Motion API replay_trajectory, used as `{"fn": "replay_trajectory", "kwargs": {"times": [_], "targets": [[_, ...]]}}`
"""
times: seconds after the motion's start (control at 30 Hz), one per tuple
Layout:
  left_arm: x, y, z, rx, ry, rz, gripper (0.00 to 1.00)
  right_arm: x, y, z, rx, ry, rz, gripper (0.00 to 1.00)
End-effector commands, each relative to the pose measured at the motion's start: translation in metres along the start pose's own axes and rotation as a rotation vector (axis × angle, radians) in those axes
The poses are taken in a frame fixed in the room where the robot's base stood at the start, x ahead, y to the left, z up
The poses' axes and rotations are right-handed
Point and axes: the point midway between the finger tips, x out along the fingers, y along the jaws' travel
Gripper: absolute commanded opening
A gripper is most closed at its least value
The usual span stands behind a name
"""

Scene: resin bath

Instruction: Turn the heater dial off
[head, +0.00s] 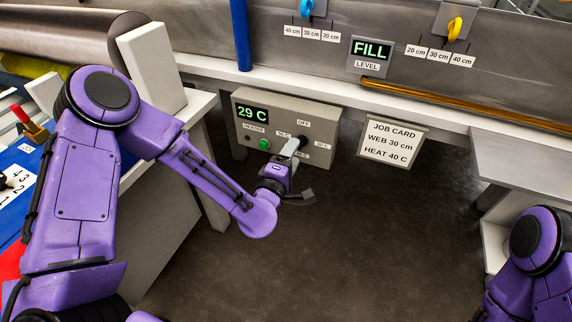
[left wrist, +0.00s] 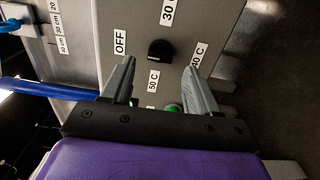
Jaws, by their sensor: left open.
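The heater dial (left wrist: 160,50) is a black knob on the grey control box (head: 322,122). In the left wrist view labels OFF (left wrist: 120,42), 50 C (left wrist: 152,81), 40 C (left wrist: 199,55) and a partly cut-off 30 surround it. A pale mark shows on the knob's lower edge in that view; its exact setting is hard to tell. My left gripper (left wrist: 160,68) is open, its fingers pointing at the box with the dial between and just beyond their tips, apparently not gripped.
The box's display (head: 252,113) reads 29 C, above a green light (head: 264,144). A job card (head: 393,142) hangs to the right, reading WEB 30 cm, HEAT 40 C. A blue post (head: 240,35) stands above the box. Dark floor below is clear.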

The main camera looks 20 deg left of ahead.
Motion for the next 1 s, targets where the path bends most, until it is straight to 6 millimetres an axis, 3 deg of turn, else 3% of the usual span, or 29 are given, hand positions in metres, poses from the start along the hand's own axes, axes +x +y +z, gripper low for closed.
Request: {"fn": "replay_trajectory", "kwargs": {"times": [0.1, 0.3, 0.9, 0.97, 1.0], "targets": [[-0.03, -0.001, 0.0, 0.0, -0.002, -0.003, 0.6, 0.002, 0.0, 0.001, 0.0, 0.0, 0.0, 0.43], [-0.063, -0.001, 0.0, 0.0, -0.001, -0.002, 0.6, 0.004, 0.0, 0.002, 0.0, 0.0, 0.0, 0.43], [-0.069, -0.002, 0.002, 0.027, -0.012, -0.006, 0.6, 0.004, 0.0, 0.002, 0.0, 0.0, 0.0, 0.43], [-0.07, -0.011, 0.005, 0.099, -0.033, -0.053, 0.6, 0.004, 0.0, 0.002, 0.0, 0.0, 0.0, 0.43], [-0.072, -0.027, 0.004, 0.185, -0.047, -0.122, 0.6, 0.004, 0.0, 0.002, 0.0, 0.0, 0.0, 0.43]]}}
